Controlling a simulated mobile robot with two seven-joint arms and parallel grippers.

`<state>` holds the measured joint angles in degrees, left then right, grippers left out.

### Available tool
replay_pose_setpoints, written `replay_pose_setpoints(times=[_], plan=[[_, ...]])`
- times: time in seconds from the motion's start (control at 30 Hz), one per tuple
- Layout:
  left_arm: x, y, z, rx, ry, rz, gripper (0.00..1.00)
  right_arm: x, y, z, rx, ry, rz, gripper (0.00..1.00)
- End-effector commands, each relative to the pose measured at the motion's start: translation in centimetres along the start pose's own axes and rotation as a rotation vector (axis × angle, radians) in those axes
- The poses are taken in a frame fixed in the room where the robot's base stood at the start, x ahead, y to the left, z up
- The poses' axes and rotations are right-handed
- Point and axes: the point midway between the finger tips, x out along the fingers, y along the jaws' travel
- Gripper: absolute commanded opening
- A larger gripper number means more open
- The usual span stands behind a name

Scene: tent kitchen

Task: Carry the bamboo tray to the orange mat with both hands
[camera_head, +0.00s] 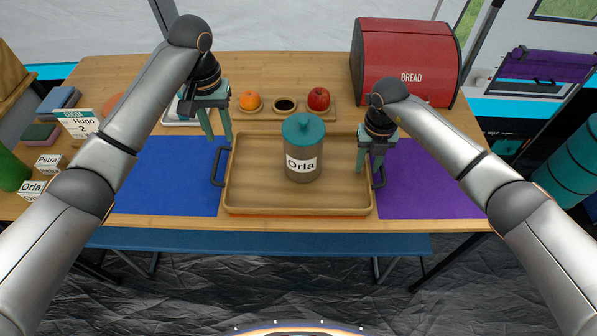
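The bamboo tray (255,200) lies level in the middle of the table, between the blue and purple mats. A thin orange strip, the orange mat (300,216), shows along its front edge; the tray hides the rest. My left gripper (219,139) is open and empty, above and behind the tray's black left handle (215,168). My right gripper (369,171) has its fingers apart at the black right handle (381,177); whether they touch it is unclear.
A blue mat (165,180) lies left and a purple mat (425,190) right. Behind the tray are an orange (249,99), a dark cup (285,105) and an apple (318,98). A red bread box (405,60) stands back right.

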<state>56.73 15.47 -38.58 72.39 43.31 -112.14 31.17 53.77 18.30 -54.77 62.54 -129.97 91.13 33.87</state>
Motion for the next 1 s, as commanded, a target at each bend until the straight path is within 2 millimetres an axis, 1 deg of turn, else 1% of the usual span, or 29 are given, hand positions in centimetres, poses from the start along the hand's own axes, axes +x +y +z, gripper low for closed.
replay_pose_setpoints(times=[0.17, 0.4, 0.5, 0.6, 0.77, 1.0], plan=[[-0.1, 0.0, 0.0, 0.0, 0.0, 0.001, 0.37, -2.7, -0.1, 0.1, -0.001, -0.006, -0.001, 0.37], [-0.1, 0.0, 0.0, 0.001, 0.0, 0.001, 0.37, -7.9, -0.1, 0.1, 0.0, -0.005, -0.001, 0.37], [-0.1, 0.0, 0.0, 0.001, 0.0, 0.001, 0.37, -9.6, -0.1, 0.1, -0.001, -0.004, -0.001, 0.37], [-0.1, 0.0, 0.0, 0.001, 0.0, 0.001, 0.37, -10.8, 0.0, 0.1, 0.0, -0.002, 0.0, 0.37], [-0.1, 0.0, 0.0, 0.001, 0.0, 0.001, 0.37, -11.7, 0.0, 0.0, 0.001, -0.001, 0.0, 0.37], [-0.1, 0.0, 0.0, 0.001, 0.0, 0.001, 0.37, -11.8, 0.0, 0.0, 0.0, 0.0, 0.0, 0.37]])
